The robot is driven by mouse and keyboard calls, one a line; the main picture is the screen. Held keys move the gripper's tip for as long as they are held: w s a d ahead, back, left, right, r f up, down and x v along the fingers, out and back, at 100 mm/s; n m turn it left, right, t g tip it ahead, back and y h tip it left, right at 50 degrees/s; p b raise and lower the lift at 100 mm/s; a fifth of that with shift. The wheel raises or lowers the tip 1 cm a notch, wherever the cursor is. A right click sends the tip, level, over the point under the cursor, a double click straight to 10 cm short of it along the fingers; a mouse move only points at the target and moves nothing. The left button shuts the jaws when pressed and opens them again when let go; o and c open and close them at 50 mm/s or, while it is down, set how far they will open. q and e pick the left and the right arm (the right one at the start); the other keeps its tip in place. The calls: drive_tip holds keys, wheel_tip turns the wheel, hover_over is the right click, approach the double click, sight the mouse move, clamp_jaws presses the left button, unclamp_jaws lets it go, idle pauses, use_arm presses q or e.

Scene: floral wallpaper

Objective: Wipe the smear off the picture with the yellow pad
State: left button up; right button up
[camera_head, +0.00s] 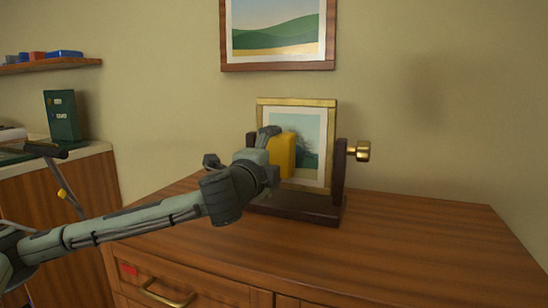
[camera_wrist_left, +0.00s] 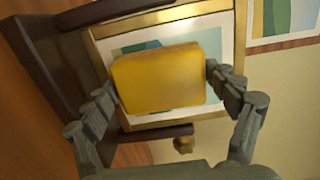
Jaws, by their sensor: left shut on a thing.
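The yellow pad (camera_head: 283,153) is held in my left gripper (camera_head: 268,152), in front of the framed picture. In the left wrist view the yellow pad (camera_wrist_left: 158,78) sits between both fingers (camera_wrist_left: 165,95) and covers the middle of the picture. The picture (camera_head: 315,125) has a gold frame and a white mat, and stands in a dark wooden stand (camera_head: 300,207) with a brass knob (camera_head: 359,151). A dark patch shows beside the pad on the picture; I cannot tell if it is the smear. I cannot tell whether the pad touches the picture. My right gripper is not in view.
The stand is on a wooden cabinet top (camera_head: 420,235), clear to the right. A second framed landscape (camera_head: 278,30) hangs on the wall above. At the left are a shelf (camera_head: 50,64) with small coloured items and a dark green box (camera_head: 62,116) on another counter.

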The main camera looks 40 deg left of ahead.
use_arm(q)
drive_tip(key=shift+p+x, duration=0.4)
drive_tip(key=shift+x, duration=0.6)
idle(0.3)
drive_tip(key=shift+d+r, duration=0.1)
drive_tip(key=shift+d, duration=0.05)
